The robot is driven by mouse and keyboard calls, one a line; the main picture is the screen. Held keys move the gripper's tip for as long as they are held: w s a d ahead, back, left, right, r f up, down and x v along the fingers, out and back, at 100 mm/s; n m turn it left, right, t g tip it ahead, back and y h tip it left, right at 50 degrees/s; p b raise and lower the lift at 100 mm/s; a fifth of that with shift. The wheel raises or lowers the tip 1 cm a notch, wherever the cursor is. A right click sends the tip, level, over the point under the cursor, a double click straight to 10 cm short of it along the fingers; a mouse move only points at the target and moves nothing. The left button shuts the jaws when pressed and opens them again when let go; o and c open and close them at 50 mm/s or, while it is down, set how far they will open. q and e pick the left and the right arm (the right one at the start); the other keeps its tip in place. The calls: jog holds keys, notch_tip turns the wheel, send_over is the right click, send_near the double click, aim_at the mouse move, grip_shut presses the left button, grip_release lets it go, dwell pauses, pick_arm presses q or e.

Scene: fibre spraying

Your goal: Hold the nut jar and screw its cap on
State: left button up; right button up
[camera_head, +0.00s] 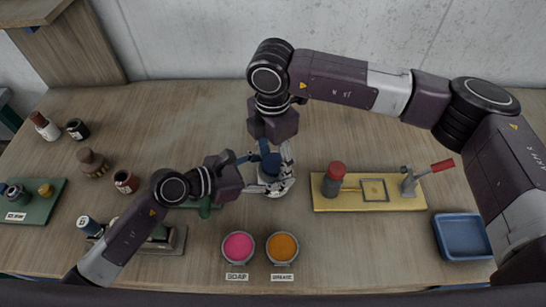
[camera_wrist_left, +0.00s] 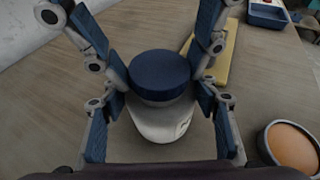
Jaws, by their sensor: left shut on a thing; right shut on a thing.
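The nut jar, a white jar (camera_wrist_left: 162,123), stands in the middle of the table with a dark blue cap (camera_head: 271,164) at its top. The cap also shows in the left wrist view (camera_wrist_left: 160,72), resting at the jar's mouth; I cannot tell how far it is threaded. My left gripper (camera_head: 277,187) comes in low from the left and is shut around the jar's body. My right gripper (camera_head: 268,158) points down from above, its fingers shut on the cap's sides. The fingers hide parts of the jar and cap.
A yellow board (camera_head: 330,204) with a red-topped cylinder and a red-handled clamp lies right of the jar. A blue tray (camera_head: 463,238) is at the right. Pink (camera_head: 238,247) and orange (camera_head: 282,247) bowls stand in front. Several bottles and a green board (camera_head: 33,206) are left.

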jog(key=shift+s+a+f, duration=0.1)
jog(key=shift+s+f, duration=0.15)
jog(key=shift+w+r, duration=0.1)
jog(key=shift+r, duration=2.05)
jog(key=shift+w, duration=0.1)
jog(key=c, duration=1)
jog(key=shift+r, duration=0.1)
jog(key=shift+r, duration=1.95)
